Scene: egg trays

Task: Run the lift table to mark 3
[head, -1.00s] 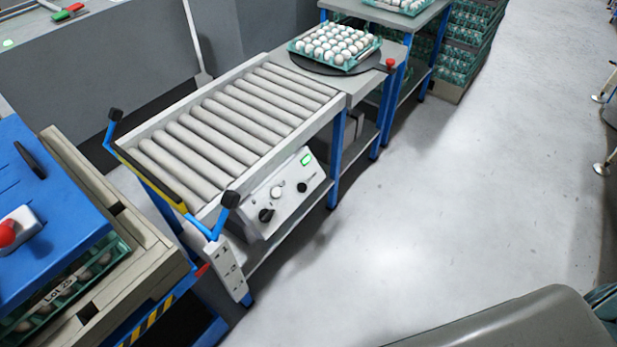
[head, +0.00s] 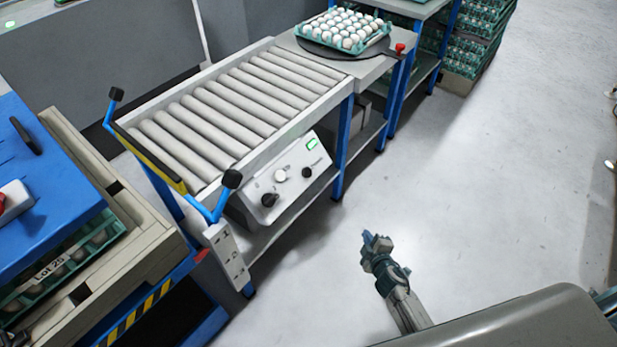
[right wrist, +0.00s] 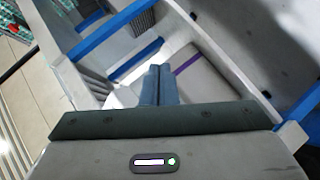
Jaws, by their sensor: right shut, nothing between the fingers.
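A roller table (head: 290,117) with blue legs stands at centre left. Its front control panel (head: 288,176) has dark knobs, a pale button and a lit green display. I cannot tell for sure which is the lift table. My right gripper (head: 370,237) is shut and empty over the floor, right of and apart from the panel; its fingers also show in the right wrist view (right wrist: 158,85). My left gripper is not visible.
A blue cover (head: 50,190) and a tray of eggs labelled Lot 25 (head: 50,268) are at the left. Beyond the rollers, an egg tray (head: 343,30) rests on a dark round plate, near a red button (head: 400,48).

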